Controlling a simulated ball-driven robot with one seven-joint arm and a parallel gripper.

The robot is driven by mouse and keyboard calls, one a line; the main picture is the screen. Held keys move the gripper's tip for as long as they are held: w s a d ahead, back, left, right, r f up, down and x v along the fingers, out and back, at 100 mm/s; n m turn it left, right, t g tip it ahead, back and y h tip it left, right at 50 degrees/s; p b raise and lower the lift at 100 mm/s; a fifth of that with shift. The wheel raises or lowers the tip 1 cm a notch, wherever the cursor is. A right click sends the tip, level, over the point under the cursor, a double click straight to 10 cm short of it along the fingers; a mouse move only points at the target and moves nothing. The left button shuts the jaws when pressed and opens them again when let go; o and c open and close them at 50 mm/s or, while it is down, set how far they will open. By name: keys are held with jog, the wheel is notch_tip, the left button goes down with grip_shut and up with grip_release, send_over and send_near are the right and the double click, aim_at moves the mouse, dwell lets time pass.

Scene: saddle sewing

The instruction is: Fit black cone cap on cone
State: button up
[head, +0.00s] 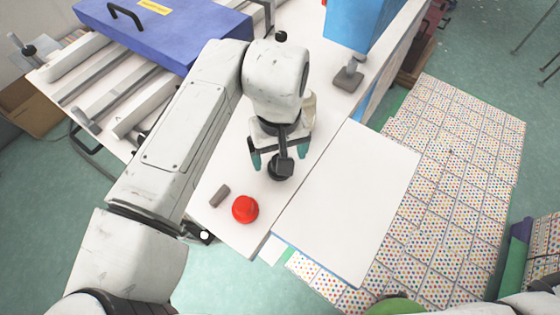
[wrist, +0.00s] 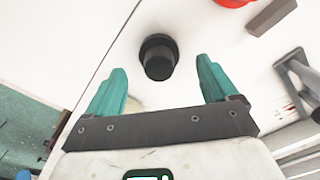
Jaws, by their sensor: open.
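A black round cap (wrist: 158,57) stands on the white table (wrist: 185,25). In the wrist view it shows between and just past the teal fingertips of my gripper (wrist: 161,64). The fingers are apart and touch nothing that I can make out. In the head view my gripper (head: 279,159) points down over the table, and the black cap (head: 277,174) is partly hidden below it. A cream-coloured thing, perhaps the cone, shows behind my gripper (head: 309,104) in the head view.
A red round object (head: 244,209) and a small grey-brown block (head: 219,195) lie nearby, towards the table's front left. A white board (head: 350,205) is bare to the right. A blue case (head: 165,30) and a blue bin (head: 358,22) stand farther back.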

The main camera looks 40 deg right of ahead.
jog(key=shift+f, duration=1.4)
jog(key=shift+c, duration=0.2)
jog(key=c, duration=1.1)
jog(key=shift+r, duration=0.15)
